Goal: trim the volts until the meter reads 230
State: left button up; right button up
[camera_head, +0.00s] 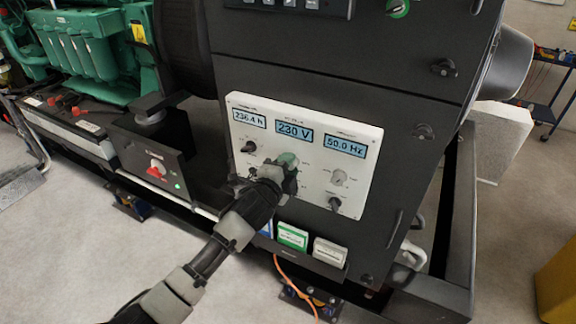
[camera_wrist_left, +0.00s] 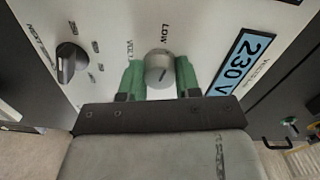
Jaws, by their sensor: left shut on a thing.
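The white control panel (camera_head: 356,196) is on the dark cabinet in the head view. Its middle display, the volt meter (camera_head: 294,131), reads 230 V; it also shows in the left wrist view (camera_wrist_left: 240,62). My left gripper (camera_head: 287,172) is at the panel's middle, below the volt meter. In the left wrist view its green fingertips (camera_wrist_left: 159,76) stand either side of a silver round volts knob (camera_wrist_left: 159,68), shut on it. The knob is mostly hidden behind the gripper in the head view. My right gripper is not in view.
Other displays read 236.4 h (camera_head: 249,118) and 50.0 Hz (camera_head: 345,147). A black selector knob (camera_wrist_left: 70,60) is left of the gripped knob in the wrist view. A red switch (camera_head: 156,169) is on a box at left.

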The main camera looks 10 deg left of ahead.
pick_arm(q)
jog(key=o, duration=0.7)
jog(key=shift+r, duration=0.1)
jog(key=shift+o, duration=1.2)
jog(key=shift+w, duration=0.1)
jog(key=b+v, duration=0.2)
jog(key=v, duration=0.8)
jog(key=shift+s+a, duration=0.15)
jog(key=shift+s, duration=0.25)
